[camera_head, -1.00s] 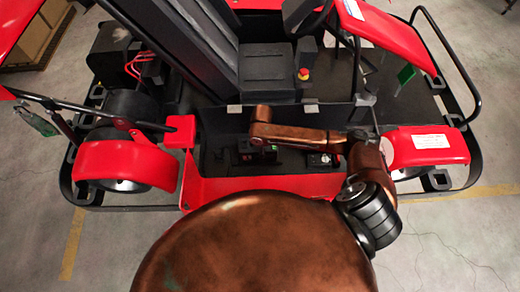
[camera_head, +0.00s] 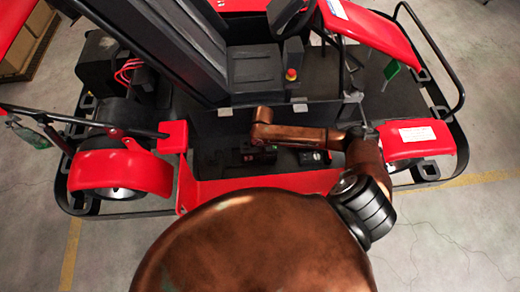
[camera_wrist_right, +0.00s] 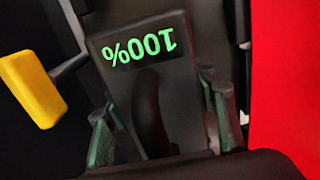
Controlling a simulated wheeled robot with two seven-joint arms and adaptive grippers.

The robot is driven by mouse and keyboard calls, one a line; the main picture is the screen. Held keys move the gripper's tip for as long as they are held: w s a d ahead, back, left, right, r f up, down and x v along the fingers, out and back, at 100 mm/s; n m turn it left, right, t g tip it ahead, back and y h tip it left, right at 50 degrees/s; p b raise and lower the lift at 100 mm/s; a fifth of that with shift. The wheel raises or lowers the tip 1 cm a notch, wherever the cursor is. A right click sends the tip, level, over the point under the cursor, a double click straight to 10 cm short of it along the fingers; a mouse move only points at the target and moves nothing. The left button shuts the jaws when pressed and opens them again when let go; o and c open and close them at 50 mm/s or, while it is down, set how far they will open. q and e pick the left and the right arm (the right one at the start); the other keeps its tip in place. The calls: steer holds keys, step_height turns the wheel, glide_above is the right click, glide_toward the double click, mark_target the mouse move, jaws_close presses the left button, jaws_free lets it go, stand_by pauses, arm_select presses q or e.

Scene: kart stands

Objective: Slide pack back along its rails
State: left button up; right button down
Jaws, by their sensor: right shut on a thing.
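The pack (camera_wrist_right: 150,85) is a dark block with a green "100%" readout, which appears upside down in the right wrist view. A dark handle-like bar runs down its face. My right gripper (camera_wrist_right: 165,125) has one finger on each side of this bar and is shut on the pack. In the head view the pack (camera_head: 245,155) sits low in the kart's front bay, partly hidden under my right wrist. The gripper's fingers are hidden there too. The rails cannot be made out. My left gripper is not in view.
A yellow lever (camera_wrist_right: 32,88) stands beside the pack in the wrist view, and a red panel (camera_wrist_right: 285,75) lies on the other side. In the head view a small black unit (camera_head: 314,157) sits right of the pack. The kart's red front sill (camera_head: 225,188) borders the bay.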

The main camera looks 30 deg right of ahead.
steer(key=c, duration=0.8)
jaws_free()
step_height(320, 180, up, 12)
steer(key=shift+r, duration=0.1)
